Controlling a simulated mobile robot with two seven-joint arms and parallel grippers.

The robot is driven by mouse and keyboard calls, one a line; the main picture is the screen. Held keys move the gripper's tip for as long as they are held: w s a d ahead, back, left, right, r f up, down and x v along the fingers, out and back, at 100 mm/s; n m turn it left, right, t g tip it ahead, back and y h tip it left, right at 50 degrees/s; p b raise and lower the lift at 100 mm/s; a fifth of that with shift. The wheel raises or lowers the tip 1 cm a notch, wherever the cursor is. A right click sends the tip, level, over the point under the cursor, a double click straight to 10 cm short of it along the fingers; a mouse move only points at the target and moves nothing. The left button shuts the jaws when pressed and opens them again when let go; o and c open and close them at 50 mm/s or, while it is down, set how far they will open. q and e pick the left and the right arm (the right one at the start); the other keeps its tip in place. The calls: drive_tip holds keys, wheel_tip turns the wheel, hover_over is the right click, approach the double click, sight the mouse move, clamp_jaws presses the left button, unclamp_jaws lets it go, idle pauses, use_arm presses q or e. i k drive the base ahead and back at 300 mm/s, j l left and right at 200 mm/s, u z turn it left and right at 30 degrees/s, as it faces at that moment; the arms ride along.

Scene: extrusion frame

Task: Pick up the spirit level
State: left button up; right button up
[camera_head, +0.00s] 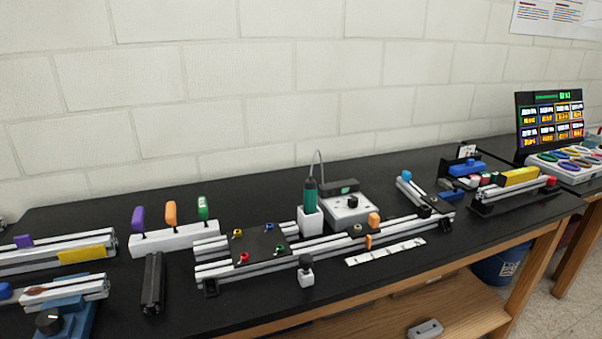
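I cannot clearly make out which object is the spirit level. A yellow bar (519,176) lies along the rail assembly at the right end of the bench and may be it. Another yellow block (83,254) is on the front face of the rails at the far left. No vial or bubble is readable on either at this size. Neither my left nor my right gripper is in view.
The black bench (340,285) also holds an aluminium rail frame (300,257), a handled-tool rack (175,238), a soldering station (349,209), a white strip (385,251) and a screen (550,121). A blue bin (497,268) is below. The front edge is partly clear.

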sight(507, 179)
drive_tip(key=z, duration=1.3)
drive_tip(key=i+l+u, duration=0.1)
drive_tip(key=u, duration=0.3)
drive_tip(key=i+l+u, duration=0.1)
drive_tip(key=u, duration=0.35)
drive_tip(key=l+u, duration=0.25)
drive_tip(key=u, duration=0.15)
drive_tip(key=i+l+u, duration=0.2)
drive_tip(key=l, duration=0.25)
drive_tip(key=l+u, duration=0.2)
drive_tip(key=l, duration=0.25)
drive_tip(key=l+u, duration=0.1)
drive_tip(key=l, duration=0.85)
